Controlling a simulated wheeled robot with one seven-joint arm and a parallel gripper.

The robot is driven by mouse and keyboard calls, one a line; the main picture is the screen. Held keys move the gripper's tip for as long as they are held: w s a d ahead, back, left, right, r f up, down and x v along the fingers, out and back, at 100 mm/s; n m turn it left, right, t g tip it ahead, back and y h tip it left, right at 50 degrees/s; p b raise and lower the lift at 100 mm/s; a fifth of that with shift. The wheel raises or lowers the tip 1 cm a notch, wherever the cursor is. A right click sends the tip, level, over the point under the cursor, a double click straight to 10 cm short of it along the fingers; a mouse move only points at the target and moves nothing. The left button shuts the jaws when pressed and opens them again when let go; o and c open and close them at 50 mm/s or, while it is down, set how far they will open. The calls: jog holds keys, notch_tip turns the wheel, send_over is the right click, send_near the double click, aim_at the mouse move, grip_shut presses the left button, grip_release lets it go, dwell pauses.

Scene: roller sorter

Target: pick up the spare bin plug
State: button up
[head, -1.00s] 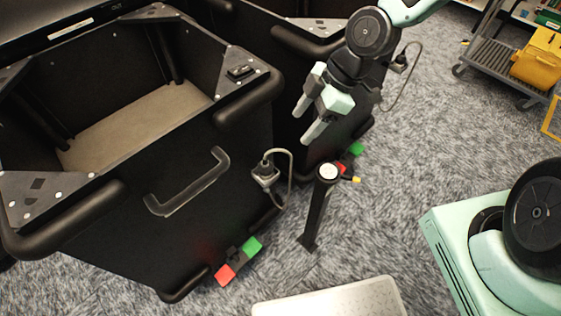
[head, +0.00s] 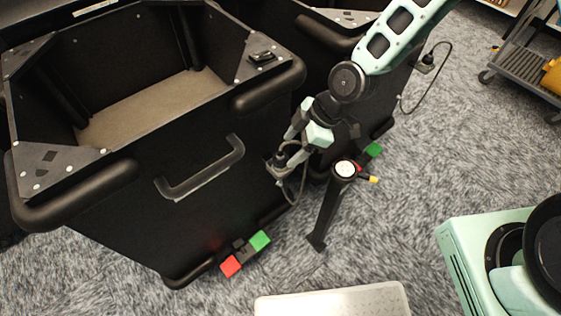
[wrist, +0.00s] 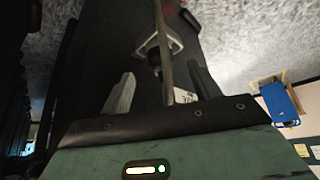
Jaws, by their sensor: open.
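A black plug (head: 277,168) with a looped cable hangs on the near face of the front black bin (head: 130,225). It also shows in the wrist view (wrist: 153,52), beyond and between my fingers. My gripper (head: 288,154) is open, its fingers pointing down at the plug. In the wrist view my gripper (wrist: 160,82) has a finger on each side of the plug's cable or stem. I cannot tell whether either finger touches it. A second plug (head: 427,63) with a cable hangs on the bin behind.
A black post (head: 328,210) with a white round top stands just right of my gripper. A black handle (head: 203,172) sticks out from the front bin. A grey cart (head: 515,75) stands at the upper right.

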aim_at(284, 156)
jog(key=x, duration=0.4)
jog(key=shift+a+f, duration=0.2)
jog(key=shift+a, duration=0.05)
jog(key=c, duration=1.2)
jog(key=shift+o, duration=0.2)
jog(key=shift+r, duration=0.5)
jog(key=v, duration=0.2)
jog(key=shift+r, duration=0.4)
jog(key=d, duration=1.7)
